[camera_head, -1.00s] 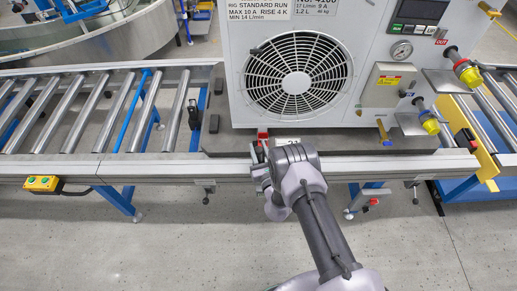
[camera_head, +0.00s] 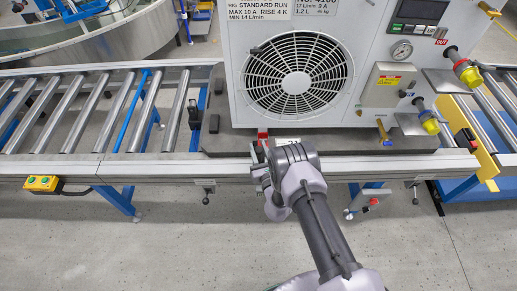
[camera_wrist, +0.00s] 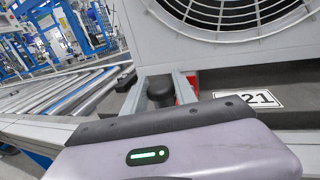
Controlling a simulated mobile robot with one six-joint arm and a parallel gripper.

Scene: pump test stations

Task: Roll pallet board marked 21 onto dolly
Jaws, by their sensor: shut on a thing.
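The pallet board (camera_head: 345,141) is a dark flat slab on the roller line. It carries a large grey pump test unit (camera_head: 385,75) with a fan. My gripper (camera_head: 260,151) is at the front left part of the board. Its fingers (camera_wrist: 160,92) are shut on a dark round knob (camera_wrist: 160,88) at the board's front. A blue-framed roller unit (camera_head: 462,188) with a yellow plate (camera_head: 485,152) stands at the right; I cannot tell if it is the dolly.
Empty rollers (camera_head: 95,112) run left of the board, with a small black upright (camera_head: 194,115) close to its left edge. A rail (camera_head: 120,168) lines the front, bearing a yellow button box (camera_head: 41,184). Yellow-ended connectors (camera_head: 467,72) stick out at the right. The front floor is clear.

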